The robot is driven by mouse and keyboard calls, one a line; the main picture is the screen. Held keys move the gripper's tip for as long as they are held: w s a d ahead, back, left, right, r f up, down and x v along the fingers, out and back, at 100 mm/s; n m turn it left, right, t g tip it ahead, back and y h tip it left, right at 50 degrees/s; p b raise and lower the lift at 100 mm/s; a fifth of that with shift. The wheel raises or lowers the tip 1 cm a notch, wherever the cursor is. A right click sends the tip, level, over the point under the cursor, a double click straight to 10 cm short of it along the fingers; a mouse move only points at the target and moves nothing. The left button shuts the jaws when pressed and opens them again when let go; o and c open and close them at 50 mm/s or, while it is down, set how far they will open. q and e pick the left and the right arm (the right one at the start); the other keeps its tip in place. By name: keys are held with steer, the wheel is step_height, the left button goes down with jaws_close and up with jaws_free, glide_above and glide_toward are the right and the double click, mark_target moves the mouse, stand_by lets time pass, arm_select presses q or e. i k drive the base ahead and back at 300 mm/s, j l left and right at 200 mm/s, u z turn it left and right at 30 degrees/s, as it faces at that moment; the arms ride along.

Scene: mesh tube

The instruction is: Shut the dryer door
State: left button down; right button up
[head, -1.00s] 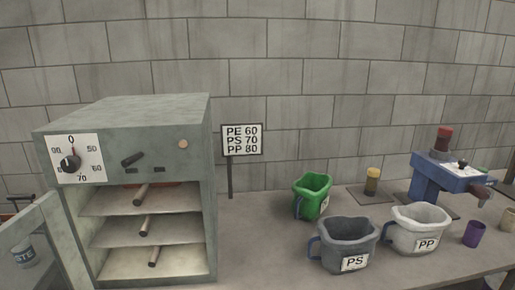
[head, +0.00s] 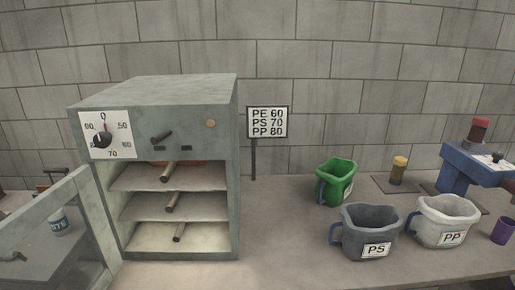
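The grey dryer (head: 190,92) stands at the left on the bench in the head view. Its door (head: 102,215) is open, swung out to the left, with a window in a pale frame. Inside are shelves (head: 150,207) with short dark handles along their middle. A dial (head: 102,138) with numbers is on the upper front, and its pointer is near 0. Neither of my grippers is in view.
A sign (head: 268,122) reading PE 60, PS 70, PP 80 stands right of the dryer. A green jug (head: 336,182), a grey PS jug (head: 368,230) and a white PP jug (head: 443,220) stand on the bench (head: 285,235). A blue machine (head: 465,168) is at the right.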

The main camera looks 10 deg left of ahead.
mark_target(80, 185)
steer(key=j+z, duration=0.1)
steer(key=j, duration=0.45)
steer(key=j+z, duration=0.1)
steer(key=j, duration=0.4)
steer(key=k+j, duration=0.1)
steer(key=j, duration=0.45)
steer(key=j+z, duration=0.15)
steer(key=j, duration=0.35)
steer(key=k+j+z, duration=0.1)
steer(key=j, duration=0.4)
steer(key=k+j+z, duration=0.1)
steer(key=j, duration=0.45)
steer(key=k+z, duration=0.2)
steer(key=k, duration=0.65)
